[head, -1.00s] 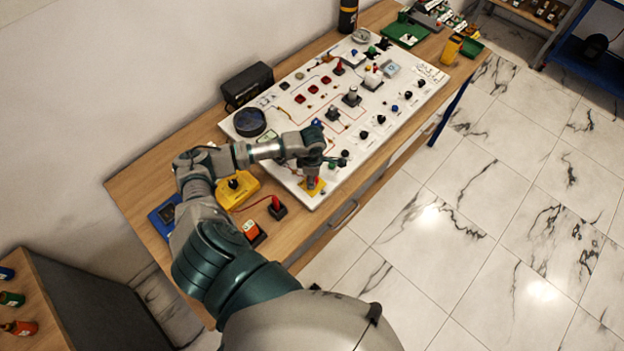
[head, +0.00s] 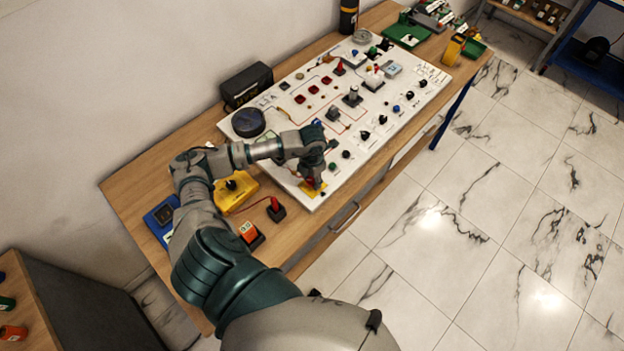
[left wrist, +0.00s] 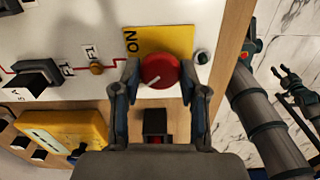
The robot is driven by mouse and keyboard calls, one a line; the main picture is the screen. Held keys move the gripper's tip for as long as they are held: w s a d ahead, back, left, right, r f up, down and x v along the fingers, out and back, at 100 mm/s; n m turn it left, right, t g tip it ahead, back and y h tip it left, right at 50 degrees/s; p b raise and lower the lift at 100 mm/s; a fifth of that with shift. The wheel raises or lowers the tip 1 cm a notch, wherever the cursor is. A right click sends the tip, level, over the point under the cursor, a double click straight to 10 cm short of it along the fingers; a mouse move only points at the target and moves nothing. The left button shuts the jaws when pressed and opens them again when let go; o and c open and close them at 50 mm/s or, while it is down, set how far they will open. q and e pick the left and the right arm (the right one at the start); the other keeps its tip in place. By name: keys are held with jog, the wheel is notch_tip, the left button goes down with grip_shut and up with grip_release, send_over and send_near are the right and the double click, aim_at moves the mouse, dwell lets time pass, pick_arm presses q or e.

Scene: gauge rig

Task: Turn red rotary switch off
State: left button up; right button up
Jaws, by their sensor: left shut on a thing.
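The red rotary switch (left wrist: 160,71) is a round red knob with a white pointer line, on a yellow plate (left wrist: 180,39) marked ON. The pointer line slants towards the lower left in the left wrist view. My left gripper (left wrist: 159,80) has one finger on each side of the knob and is shut on it. In the head view the left gripper (head: 313,178) is at the near corner of the white panel (head: 283,178) and mostly hides the knob. My right gripper (left wrist: 283,78) shows small at the right of the left wrist view, fingers apart, away from the panel.
Near the left arm on the wooden table (head: 130,185) are a yellow box (head: 236,192), a small red-topped switch (head: 276,208) and an orange device (head: 250,233). More knobs and buttons cover the panel. Open tiled floor (head: 450,260) lies to the right.

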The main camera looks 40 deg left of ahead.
aim_at(312, 179)
pick_arm(q)
jog(key=shift+w+a+r+n, duration=0.1)
jog(key=shift+w+r+n, duration=0.15)
jog(key=shift+n, duration=0.35)
jog(key=o, duration=1)
jog(key=shift+c, duration=0.2)
jog(key=shift+o, duration=0.9)
jog(key=shift+f, duration=0.2)
notch_tip(312, 179, up, 12)
jog(key=shift+f, duration=0.1)
